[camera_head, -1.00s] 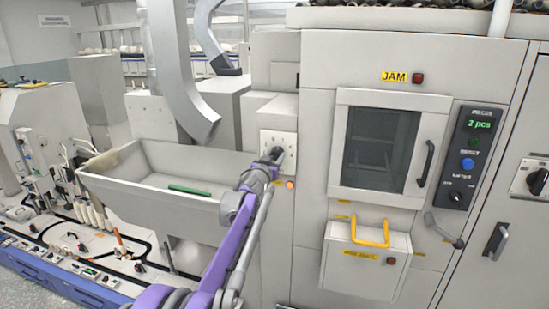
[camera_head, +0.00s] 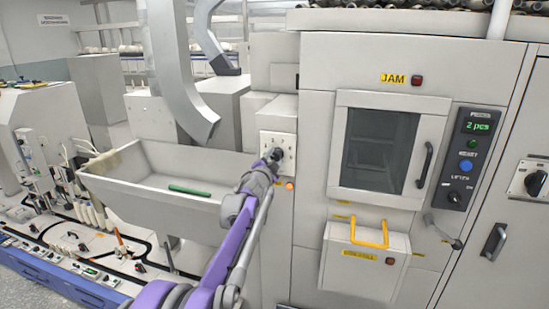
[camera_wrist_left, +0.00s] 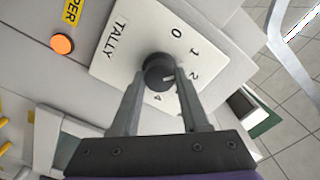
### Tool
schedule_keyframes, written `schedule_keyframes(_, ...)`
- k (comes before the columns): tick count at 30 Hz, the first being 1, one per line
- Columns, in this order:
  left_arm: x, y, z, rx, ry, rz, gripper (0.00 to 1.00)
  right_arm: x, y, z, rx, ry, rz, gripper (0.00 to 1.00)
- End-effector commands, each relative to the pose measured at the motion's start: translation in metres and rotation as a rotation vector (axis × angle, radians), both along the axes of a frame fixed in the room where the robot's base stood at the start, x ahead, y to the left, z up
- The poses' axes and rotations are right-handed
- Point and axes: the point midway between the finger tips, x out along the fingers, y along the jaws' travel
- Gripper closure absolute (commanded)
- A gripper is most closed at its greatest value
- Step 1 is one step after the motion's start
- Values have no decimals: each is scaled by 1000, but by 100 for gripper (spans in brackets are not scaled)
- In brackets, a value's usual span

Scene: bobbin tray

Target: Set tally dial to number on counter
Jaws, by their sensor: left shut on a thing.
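The tally dial's pale plate (camera_head: 290,142) is on the machine front, and it fills the middle of the left wrist view (camera_wrist_left: 112,68). It is marked TALLY, with 0, 1, 2 and 4 readable; the 3 is hidden by a finger. My left gripper (camera_wrist_left: 159,78) is shut on the round dark knob (camera_wrist_left: 155,66), one finger on each side. A light mark on the knob seems to point toward the 2. The counter display (camera_head: 479,126) shows "2 pcs" in green. My right gripper is not in view.
An orange lamp (camera_wrist_left: 62,44) is beside the plate. A grey trough (camera_head: 140,182) holding a green bar (camera_head: 189,190) lies left of my left arm. A windowed door (camera_head: 388,148) and a box with a yellow handle (camera_head: 370,234) are to the right.

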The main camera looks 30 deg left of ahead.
Motion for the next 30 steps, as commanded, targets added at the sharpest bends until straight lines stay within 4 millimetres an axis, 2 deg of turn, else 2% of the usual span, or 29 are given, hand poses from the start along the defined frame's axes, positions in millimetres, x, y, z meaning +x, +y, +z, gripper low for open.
schedule_keyframes(15,0,0,1,391,93,1,100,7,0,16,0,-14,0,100)
schedule_keyframes(30,0,0,-1,507,122,1,100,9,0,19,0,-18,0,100)
